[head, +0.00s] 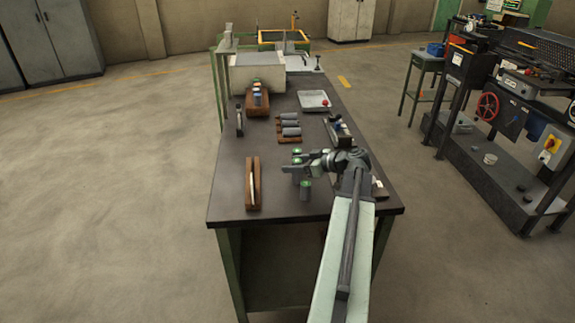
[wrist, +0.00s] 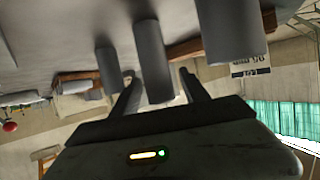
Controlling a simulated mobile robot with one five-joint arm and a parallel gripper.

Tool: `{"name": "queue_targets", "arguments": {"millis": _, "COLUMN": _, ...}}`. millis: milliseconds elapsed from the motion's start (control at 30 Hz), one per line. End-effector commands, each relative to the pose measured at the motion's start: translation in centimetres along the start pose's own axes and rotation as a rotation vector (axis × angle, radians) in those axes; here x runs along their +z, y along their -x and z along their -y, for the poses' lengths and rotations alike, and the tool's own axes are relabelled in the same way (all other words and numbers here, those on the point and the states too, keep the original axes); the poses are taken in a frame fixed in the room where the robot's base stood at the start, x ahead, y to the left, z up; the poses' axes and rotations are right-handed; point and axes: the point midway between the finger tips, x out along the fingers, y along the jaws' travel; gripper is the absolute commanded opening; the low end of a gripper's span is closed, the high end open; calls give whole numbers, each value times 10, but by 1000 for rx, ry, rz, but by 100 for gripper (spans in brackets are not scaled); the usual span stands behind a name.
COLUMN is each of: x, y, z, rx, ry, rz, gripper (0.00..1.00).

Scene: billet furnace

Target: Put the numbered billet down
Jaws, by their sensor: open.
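Several dark grey cylindrical billets with green tops stand upright near my gripper (head: 297,168) on the bench (head: 225,180). The nearest billet (head: 305,192) stands on the near side of my gripper. The wrist view looks upside down. In it one grey billet (wrist: 152,60) lies between the two open fingers, with a visible gap on each side. A second billet (wrist: 105,68) and a larger, closer one (wrist: 230,30) stand on either side, outside the fingers. No number is readable on any billet.
More grey cylinders lie on a wooden rack (head: 289,140) behind.

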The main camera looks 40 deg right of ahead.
Motion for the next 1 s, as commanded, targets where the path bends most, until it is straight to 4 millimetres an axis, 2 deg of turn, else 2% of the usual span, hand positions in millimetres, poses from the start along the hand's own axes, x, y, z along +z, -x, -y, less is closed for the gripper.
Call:
{"name": "queue_targets", "arguments": {"millis": 33, "x": -5, "y": 16, "z": 0, "rx": 5, "ry": -2, "rz": 0, "gripper": 53}}
{"name": "queue_targets", "arguments": {"millis": 200, "x": -5, "y": 60, "z": 0, "rx": 5, "ry": -2, "rz": -1, "gripper": 53}}
{"name": "queue_targets", "arguments": {"millis": 400, "x": -3, "y": 94, "z": 0, "rx": 3, "ry": 0, "rz": -1, "gripper": 53}}
{"name": "queue_targets", "arguments": {"millis": 567, "x": -1, "y": 102, "z": 0, "rx": 2, "ry": 0, "rz": -1, "gripper": 53}}
{"name": "queue_targets", "arguments": {"millis": 1000, "x": 0, "y": 101, "z": 0, "rx": 2, "ry": 0, "rz": 0, "gripper": 53}}
